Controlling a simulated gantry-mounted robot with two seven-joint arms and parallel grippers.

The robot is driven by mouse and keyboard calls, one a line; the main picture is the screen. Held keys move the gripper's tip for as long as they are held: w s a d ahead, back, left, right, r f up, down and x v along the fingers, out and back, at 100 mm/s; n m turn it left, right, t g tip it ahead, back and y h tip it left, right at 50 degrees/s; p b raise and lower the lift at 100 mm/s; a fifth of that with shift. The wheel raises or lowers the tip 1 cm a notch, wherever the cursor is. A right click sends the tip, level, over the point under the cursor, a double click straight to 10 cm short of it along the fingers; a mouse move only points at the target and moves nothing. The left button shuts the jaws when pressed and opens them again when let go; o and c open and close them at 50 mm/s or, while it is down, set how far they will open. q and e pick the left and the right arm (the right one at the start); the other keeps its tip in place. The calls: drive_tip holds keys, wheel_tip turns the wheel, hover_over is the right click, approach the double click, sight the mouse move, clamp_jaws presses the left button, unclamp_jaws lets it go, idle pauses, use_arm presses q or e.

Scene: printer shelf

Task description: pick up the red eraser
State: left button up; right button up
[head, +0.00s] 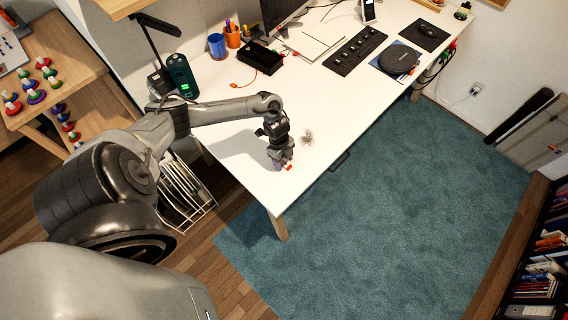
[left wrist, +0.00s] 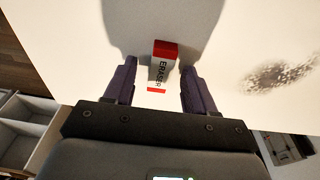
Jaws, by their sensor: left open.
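The red eraser (left wrist: 164,62), a small block with a red end, a white sleeve and the word ERASER, lies on the white desk (head: 325,100). In the head view the eraser (head: 289,168) is a small red spot close to the desk's front edge. My left gripper (head: 284,163) is low over the desk at the eraser. In the left wrist view the left gripper (left wrist: 158,82) is open, with one dark finger on each side of the eraser and a gap between each finger and it. My right gripper is not in view.
A grey smudge (head: 307,137) marks the desk beside the gripper. A black box (head: 260,58), a keyboard (head: 356,50) and a round dark device (head: 398,59) stand farther back. The desk around the eraser is otherwise clear.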

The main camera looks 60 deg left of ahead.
sight(284, 163)
use_arm(q)
clamp_jaws()
idle(0.3)
drive_tip(key=shift+r, duration=0.1)
drive_tip(key=shift+r, duration=0.45)
drive_tip(key=r, duration=0.2)
drive_tip(key=r+p, duration=0.1)
drive_tip(key=shift+d+r, duration=0.3)
drive_tip(key=d+r+p, duration=0.2)
drive_tip(key=d+r, duration=0.4)
drive_tip(key=d, duration=0.5)
drive_tip(key=shift+r, duration=0.15)
drive_tip(key=shift+s, duration=0.1)
